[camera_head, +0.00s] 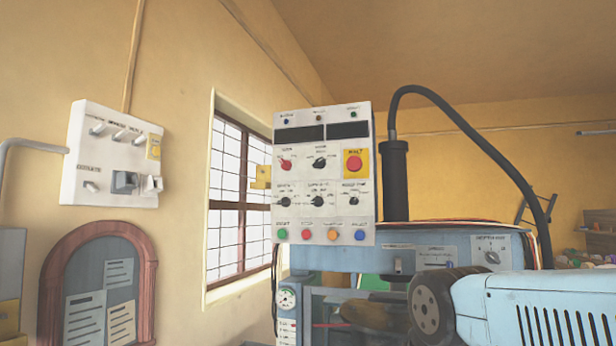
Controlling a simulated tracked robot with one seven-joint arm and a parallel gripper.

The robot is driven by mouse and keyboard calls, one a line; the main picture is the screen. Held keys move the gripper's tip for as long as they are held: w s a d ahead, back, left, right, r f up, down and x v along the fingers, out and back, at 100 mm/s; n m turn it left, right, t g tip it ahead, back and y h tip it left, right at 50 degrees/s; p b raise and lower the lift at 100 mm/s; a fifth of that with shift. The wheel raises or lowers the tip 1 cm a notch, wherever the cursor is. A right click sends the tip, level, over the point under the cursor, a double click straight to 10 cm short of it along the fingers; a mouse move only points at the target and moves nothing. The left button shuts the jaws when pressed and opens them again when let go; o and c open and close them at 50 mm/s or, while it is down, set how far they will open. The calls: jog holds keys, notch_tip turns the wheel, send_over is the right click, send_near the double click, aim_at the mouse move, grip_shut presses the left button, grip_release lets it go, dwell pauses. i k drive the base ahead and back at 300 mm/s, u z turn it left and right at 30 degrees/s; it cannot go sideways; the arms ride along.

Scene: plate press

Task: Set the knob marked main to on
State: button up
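A white control panel (323,218) faces me in the middle of the view. A red knob (286,164) sits at its upper left under a small label that seems to read main. The blurred print does not let me read its position marks. The red knob's pointer looks tilted to the upper left. A black knob (320,163) is to its right. My gripper's fingers do not show in this view, and nothing visible touches the red knob.
A red stop button (354,163) on a yellow plate is right of the knobs. Below are several black knobs and a row of coloured buttons. A blue machine (455,247) stands behind. A white switch box (109,155) hangs on the left wall. Space before the panel looks clear.

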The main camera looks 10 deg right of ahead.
aim_at(286, 164)
jog(key=k, duration=0.5)
jog(key=u, duration=0.35)
jog(key=i, duration=1.35)
jog(key=z, duration=0.7)
